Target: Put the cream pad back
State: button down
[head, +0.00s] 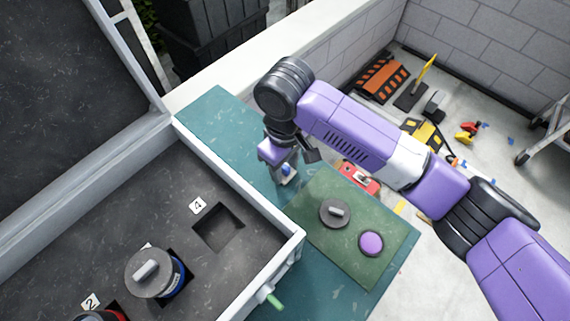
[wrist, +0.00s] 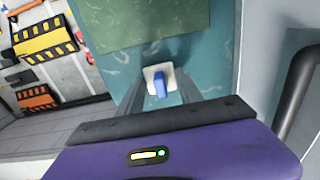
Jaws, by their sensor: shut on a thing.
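The cream pad (head: 287,181) is a small pale square with a blue handle. My gripper (head: 286,168) is shut on its handle, over the teal surface beside the green mat. In the wrist view, the cream pad (wrist: 151,72) shows between my gripper's fingertips (wrist: 158,88). I cannot tell whether the pad touches the surface. A dark tray (head: 110,215) at the left has an empty square pocket (head: 218,229) by a label reading 4.
A green mat (head: 345,262) holds a grey disc (head: 332,214) with a handle and a purple disc (head: 371,243). In the tray, a grey-topped blue piece (head: 155,273) fills another pocket. The tray's raised wall (head: 245,202) stands between my gripper and the pockets.

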aim_at(285, 166)
jog(key=shift+f, duration=0.15)
jog(key=c, duration=0.8)
grip_release()
jog(key=shift+f, duration=0.1)
notch_tip(285, 166, up, 12)
jog(key=shift+r, duration=0.2)
